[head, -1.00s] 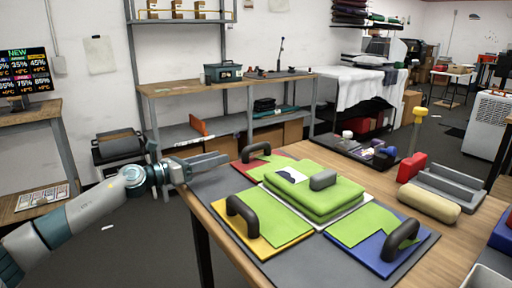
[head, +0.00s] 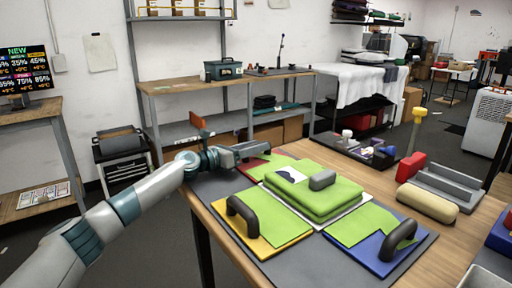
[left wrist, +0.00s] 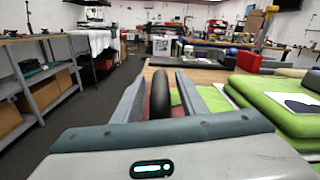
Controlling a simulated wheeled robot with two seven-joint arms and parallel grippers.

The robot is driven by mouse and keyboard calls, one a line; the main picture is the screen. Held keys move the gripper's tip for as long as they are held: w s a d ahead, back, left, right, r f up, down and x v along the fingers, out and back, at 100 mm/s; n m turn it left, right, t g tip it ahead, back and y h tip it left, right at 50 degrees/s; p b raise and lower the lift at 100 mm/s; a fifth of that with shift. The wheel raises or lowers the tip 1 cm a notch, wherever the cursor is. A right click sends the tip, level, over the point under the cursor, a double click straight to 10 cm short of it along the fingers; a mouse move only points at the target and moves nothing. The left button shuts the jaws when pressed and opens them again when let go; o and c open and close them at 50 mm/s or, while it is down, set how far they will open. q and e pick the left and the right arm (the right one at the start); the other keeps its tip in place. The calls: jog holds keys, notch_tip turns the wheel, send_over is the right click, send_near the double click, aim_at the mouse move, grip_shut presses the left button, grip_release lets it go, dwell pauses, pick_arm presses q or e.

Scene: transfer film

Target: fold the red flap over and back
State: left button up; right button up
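The red flap (head: 251,164) lies flat at the back left of the grey mat, partly under green cloth. Its dark arched handle (left wrist: 160,94) shows in the left wrist view. My left gripper (head: 262,147) is at this handle and covers it in the head view. In the left wrist view, the fingers (left wrist: 160,88) stand one on each side of the handle, with gaps, so the gripper is open. A folded green cloth stack (head: 318,195) with a grey handle sits in the middle. My right gripper is in neither view.
The yellow flap (head: 268,250) with a dark handle (head: 240,214) lies at the front left. The blue flap (head: 378,265) with its handle (head: 399,238) lies at the front right. A beige roll (head: 427,203) and a grey tray (head: 447,187) stand on the right.

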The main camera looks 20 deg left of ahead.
pick_arm(q)
jog(key=shift+w+d, duration=0.1)
grip_shut()
